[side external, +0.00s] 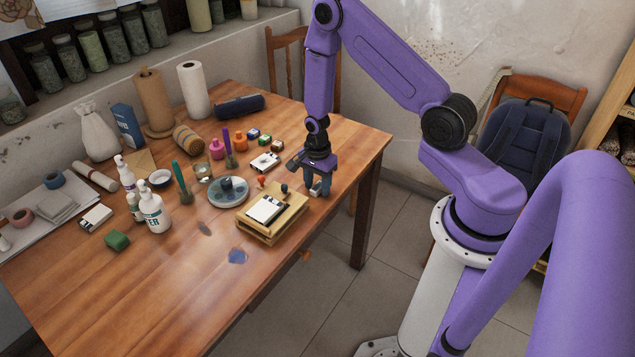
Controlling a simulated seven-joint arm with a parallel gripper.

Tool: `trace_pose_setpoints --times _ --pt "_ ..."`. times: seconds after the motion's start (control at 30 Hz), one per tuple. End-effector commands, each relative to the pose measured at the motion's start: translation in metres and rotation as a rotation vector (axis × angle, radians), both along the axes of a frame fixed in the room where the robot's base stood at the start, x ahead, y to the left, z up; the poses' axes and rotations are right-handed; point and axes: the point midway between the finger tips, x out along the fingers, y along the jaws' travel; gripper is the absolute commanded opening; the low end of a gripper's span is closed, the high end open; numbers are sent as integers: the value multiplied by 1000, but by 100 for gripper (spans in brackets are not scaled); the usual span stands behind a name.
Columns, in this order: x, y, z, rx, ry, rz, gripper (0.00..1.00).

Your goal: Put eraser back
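My gripper (317,187) points down near the right edge of the table, just right of the wooden block. A small white and blue piece, which looks like the eraser (318,188), shows between its fingers. The fingers appear closed on it, but it is small and partly hidden by them. I cannot tell whether it touches the table. The wooden block (272,225) carries a white pad with a dark end (266,208) and a small dark-topped knob (284,189).
A grey round dish (229,193), a red-topped stamp (261,181) and a white card (265,162) lie left of my gripper. Bottles (154,210), a green block (117,240) and paper rolls (192,85) stand farther left. The table's (190,305) front is mostly clear, with blue stains.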

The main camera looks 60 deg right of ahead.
Motion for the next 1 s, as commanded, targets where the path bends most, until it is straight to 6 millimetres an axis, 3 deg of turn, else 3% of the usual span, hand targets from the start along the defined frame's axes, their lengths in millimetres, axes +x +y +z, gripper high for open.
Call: trace_pose_setpoints --times 0.27,0.8,1.0 --pt "1 0 15 0 -3 -1 50" --pt "1 0 93 0 -4 0 50" --pt "0 0 114 0 -2 -1 50"
